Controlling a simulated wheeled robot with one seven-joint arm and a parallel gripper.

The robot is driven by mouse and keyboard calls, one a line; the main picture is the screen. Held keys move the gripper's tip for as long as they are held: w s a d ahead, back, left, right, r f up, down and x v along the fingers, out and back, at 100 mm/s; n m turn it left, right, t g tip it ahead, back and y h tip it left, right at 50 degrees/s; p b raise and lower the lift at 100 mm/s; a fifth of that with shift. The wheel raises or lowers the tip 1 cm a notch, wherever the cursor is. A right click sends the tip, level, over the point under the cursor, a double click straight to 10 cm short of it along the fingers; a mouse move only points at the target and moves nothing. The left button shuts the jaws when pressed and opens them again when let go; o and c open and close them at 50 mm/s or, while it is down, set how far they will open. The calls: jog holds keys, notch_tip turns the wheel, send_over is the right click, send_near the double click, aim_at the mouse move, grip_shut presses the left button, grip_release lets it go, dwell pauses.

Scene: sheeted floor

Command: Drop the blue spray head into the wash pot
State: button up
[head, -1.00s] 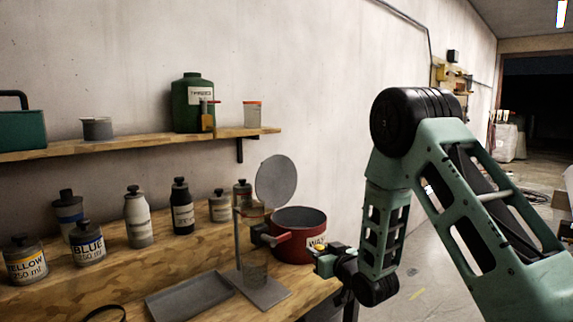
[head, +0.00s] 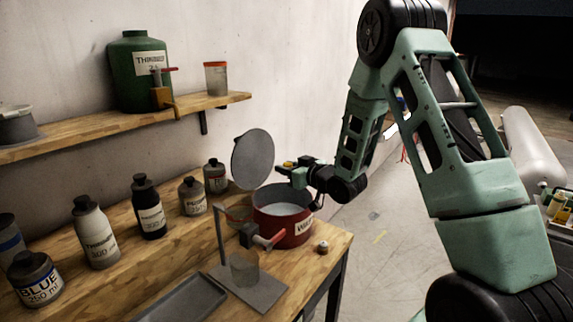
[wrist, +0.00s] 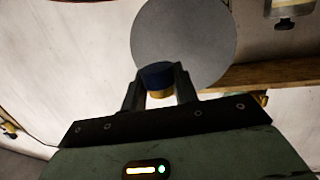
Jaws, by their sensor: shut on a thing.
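The wash pot (head: 288,238) is a red pot with a white label, at the right end of the wooden bench. It is open, with a pale grey inside. A round grey lid (head: 252,158) stands raised at its back left. My gripper (head: 287,169) is above the pot's far rim, to the right of the lid. In the wrist view my gripper (wrist: 160,88) is shut on the blue spray head (wrist: 157,70), whose lower part is yellow. The pot's inside is not visible in the wrist view.
A dispenser stand (head: 222,240) with a red handle and a clear cup (head: 244,268) is left of the pot. Labelled bottles (head: 150,210) line the bench. A grey tray (head: 185,300) lies in front.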

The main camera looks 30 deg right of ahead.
notch_tip(320, 180, down, 4)
jog(key=shift+r+b, duration=0.15)
jog(key=shift+b, duration=0.7)
jog(key=o, duration=1.1)
jog(key=shift+c, duration=0.2)
jog(key=p+v, duration=0.9)
jog(key=v, duration=0.8)
jog(key=shift+s, duration=0.2)
